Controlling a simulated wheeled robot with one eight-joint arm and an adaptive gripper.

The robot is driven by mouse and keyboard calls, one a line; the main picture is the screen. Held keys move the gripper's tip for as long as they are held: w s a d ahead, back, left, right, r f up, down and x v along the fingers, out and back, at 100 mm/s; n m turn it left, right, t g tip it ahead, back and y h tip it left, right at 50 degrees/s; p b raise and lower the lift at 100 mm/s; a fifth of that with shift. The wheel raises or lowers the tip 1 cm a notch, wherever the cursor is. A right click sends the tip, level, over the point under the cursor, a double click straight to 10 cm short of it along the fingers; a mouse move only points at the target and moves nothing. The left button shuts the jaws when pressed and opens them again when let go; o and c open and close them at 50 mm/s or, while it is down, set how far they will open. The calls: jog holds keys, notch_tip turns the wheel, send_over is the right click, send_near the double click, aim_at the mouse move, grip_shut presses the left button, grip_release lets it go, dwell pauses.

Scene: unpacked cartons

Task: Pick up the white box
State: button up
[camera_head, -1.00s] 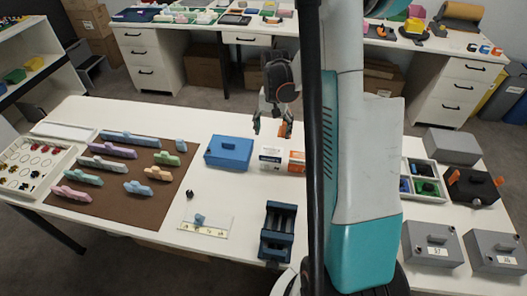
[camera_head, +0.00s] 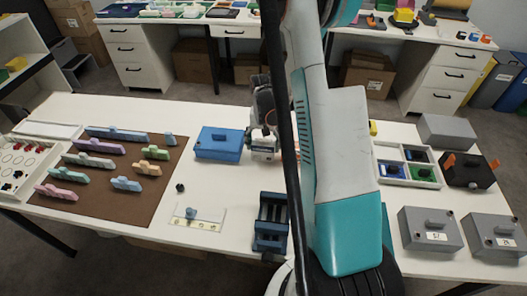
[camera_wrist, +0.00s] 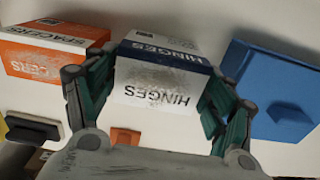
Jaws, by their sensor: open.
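The white box (camera_wrist: 155,88), with a blue band and the word HINGES, stands upright on the table. In the head view the white box (camera_head: 262,156) shows just right of the blue lidded box. My gripper (camera_wrist: 158,98) is open, with one green finger on each side of the white box. I cannot tell whether the fingers touch it. In the head view my gripper (camera_head: 264,142) is down at the box and partly covers it.
The blue lidded box (camera_head: 218,144) is on the other side. A dark blue fixture (camera_head: 271,222) stands nearer the front edge.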

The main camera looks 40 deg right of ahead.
aim_at(263, 142)
jog(key=shift+f, duration=0.85)
jog(key=shift+r, duration=0.1)
jog(key=c, duration=0.8)
jog(key=shift+o, duration=0.2)
jog(key=shift+r, duration=0.1)
notch_tip(263, 142, up, 20)
jog(key=p, duration=0.5)
